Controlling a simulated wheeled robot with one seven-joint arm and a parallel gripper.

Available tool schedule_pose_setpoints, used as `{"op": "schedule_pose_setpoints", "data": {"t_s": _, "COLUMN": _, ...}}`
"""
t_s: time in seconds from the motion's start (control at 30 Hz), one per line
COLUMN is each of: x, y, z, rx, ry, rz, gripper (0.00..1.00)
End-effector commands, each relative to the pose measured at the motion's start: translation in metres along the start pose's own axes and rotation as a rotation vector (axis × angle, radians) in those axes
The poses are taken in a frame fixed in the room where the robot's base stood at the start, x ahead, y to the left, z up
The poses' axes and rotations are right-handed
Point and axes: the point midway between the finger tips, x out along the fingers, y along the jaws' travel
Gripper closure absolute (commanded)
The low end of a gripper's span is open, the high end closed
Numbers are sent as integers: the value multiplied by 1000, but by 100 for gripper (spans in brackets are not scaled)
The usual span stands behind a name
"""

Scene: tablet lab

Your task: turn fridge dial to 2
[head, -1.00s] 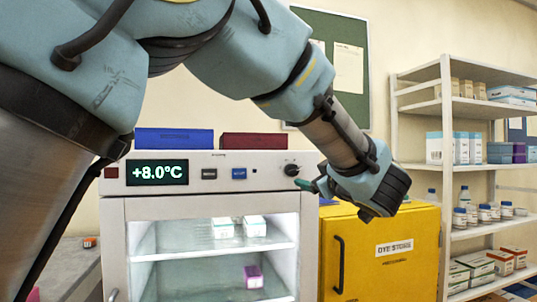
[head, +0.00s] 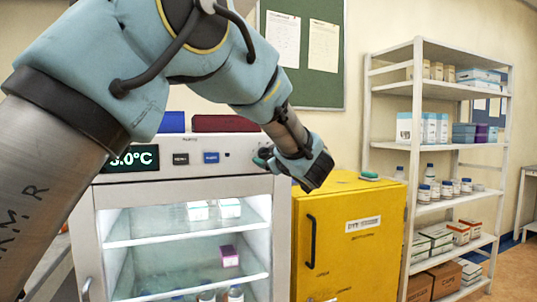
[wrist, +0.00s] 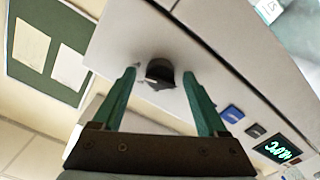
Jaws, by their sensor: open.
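The fridge (head: 190,188) has a white top panel with a green-lit temperature display (head: 130,158), partly hidden by my arm in the head view. The wrist view shows the display (wrist: 278,150) reading about +8.0°C. The black fridge dial (wrist: 160,72) is on the panel, between and beyond my gripper's fingertips (wrist: 158,70) in the wrist view. The two green fingers are apart, one on each side of the dial. I cannot tell whether they touch it. In the head view my gripper (head: 262,158) is at the panel's right end and hides the dial.
Two buttons, a dark one (head: 181,158) and a blue one (head: 211,157), sit left of the dial. A yellow dye store cabinet (head: 350,235) stands right of the fridge. A white shelf rack (head: 390,150) with boxes and bottles is further right.

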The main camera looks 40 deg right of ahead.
Motion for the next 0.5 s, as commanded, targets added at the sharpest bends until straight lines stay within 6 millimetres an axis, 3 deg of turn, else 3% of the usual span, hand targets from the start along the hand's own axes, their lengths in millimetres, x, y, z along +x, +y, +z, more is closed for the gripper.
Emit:
{"op": "schedule_pose_setpoints", "data": {"t_s": 0.13, "x": 0, "y": 0, "z": 0, "rx": 0, "ry": 0, "rz": 0, "gripper": 24}}
{"op": "schedule_pose_setpoints", "data": {"t_s": 0.5, "x": 0, "y": 0, "z": 0, "rx": 0, "ry": -1, "rz": 0, "gripper": 66}}
